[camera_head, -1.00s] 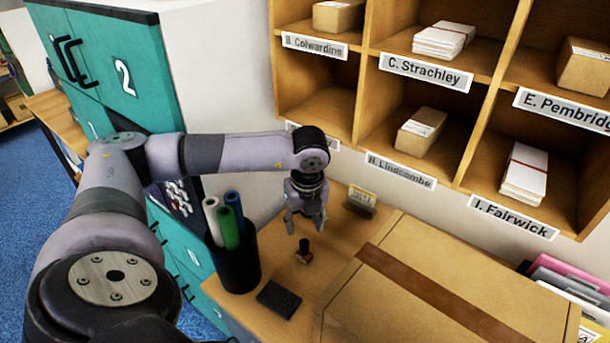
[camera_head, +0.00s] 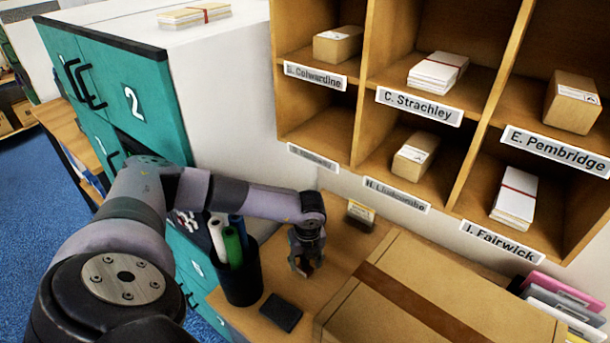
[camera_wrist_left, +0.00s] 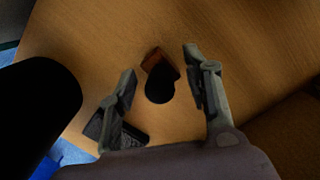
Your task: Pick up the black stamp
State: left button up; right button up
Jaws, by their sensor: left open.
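The black stamp (camera_wrist_left: 160,85) stands on the wooden desk, with a round black handle and a reddish-brown base. In the left wrist view it lies between the two spread fingers of my left gripper (camera_wrist_left: 158,82), with a gap to each finger. In the head view my left gripper (camera_head: 306,268) points down over the stamp and hides most of it; a bit of its base shows between the fingers. The gripper is open. My right gripper is not in view.
A dark ink pad (camera_head: 281,312) lies in front. A large carton (camera_head: 400,300) fills the right of the desk.

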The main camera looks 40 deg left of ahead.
pick_arm(q)
grip_shut()
dwell(0.5)
notch_tip(320, 180, up, 10)
jog(key=b, duration=0.3)
jog(key=shift+f+b, duration=0.25)
jog(key=shift+b, duration=0.15)
jog(key=shift+r, duration=0.3)
jog(key=c, duration=0.6)
grip_release()
jog(key=shift+c, duration=0.2)
jog(key=c, duration=0.4)
